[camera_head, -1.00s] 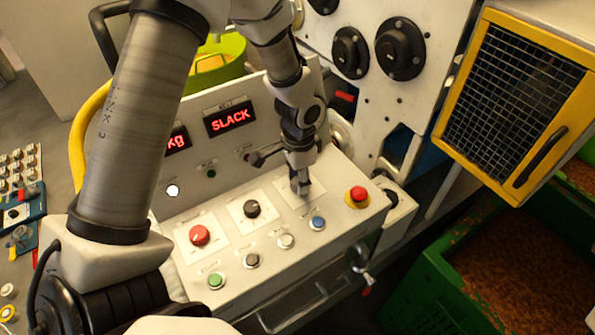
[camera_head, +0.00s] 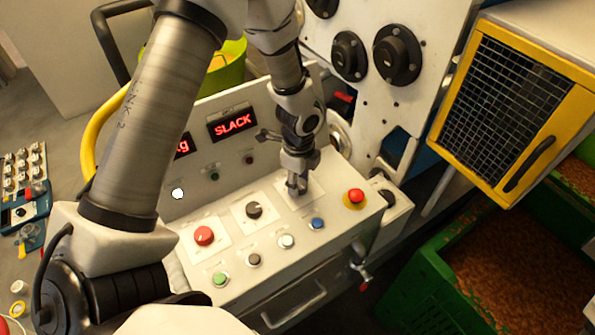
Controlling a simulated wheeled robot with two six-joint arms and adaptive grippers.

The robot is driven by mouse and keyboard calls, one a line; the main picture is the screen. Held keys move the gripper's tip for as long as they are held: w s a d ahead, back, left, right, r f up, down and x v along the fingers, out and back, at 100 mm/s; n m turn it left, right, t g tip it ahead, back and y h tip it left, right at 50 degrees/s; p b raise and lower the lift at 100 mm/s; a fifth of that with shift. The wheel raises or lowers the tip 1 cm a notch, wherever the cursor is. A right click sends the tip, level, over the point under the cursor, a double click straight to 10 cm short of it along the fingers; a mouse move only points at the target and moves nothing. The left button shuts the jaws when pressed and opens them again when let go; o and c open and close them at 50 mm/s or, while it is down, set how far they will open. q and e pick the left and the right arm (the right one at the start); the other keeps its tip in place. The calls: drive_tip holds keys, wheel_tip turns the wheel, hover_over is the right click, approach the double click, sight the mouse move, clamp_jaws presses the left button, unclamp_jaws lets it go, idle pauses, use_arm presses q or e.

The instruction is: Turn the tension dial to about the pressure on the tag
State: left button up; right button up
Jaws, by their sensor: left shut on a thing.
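My left gripper (camera_head: 297,187) points down at the far right square plate (camera_head: 315,190) on the white control panel (camera_head: 340,225). It is shut on a small knob there, which I take to be the tension dial; the fingers hide it, so its pointer cannot be read. A red display (camera_head: 233,122) on the upright face reads SLACK. A second display (camera_head: 182,145), partly behind my arm, shows only the end of its text, "kg". I cannot make out a pressure tag. My right gripper is not in view.
A black knob (camera_head: 254,210) and a red knob (camera_head: 204,235) sit left of the gripper. A red stop button (camera_head: 355,197) is close on its right. Green, grey, white and blue buttons line the front. A yellow mesh guard (camera_head: 520,110) and green crate (camera_head: 420,290) stand right.

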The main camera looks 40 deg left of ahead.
sight(300, 183)
use_arm(q)
drive_tip(key=m, duration=0.5)
drive_tip(key=shift+s+f, duration=0.1)
drive_tip(key=shift+f, duration=0.05)
idle(0.3)
drive_tip(key=o, duration=1.1)
drive_tip(key=shift+d, duration=0.1)
drive_tip(key=shift+o, duration=0.2)
drive_tip(key=shift+d, duration=0.1)
wheel_tip(300, 183, up, 12)
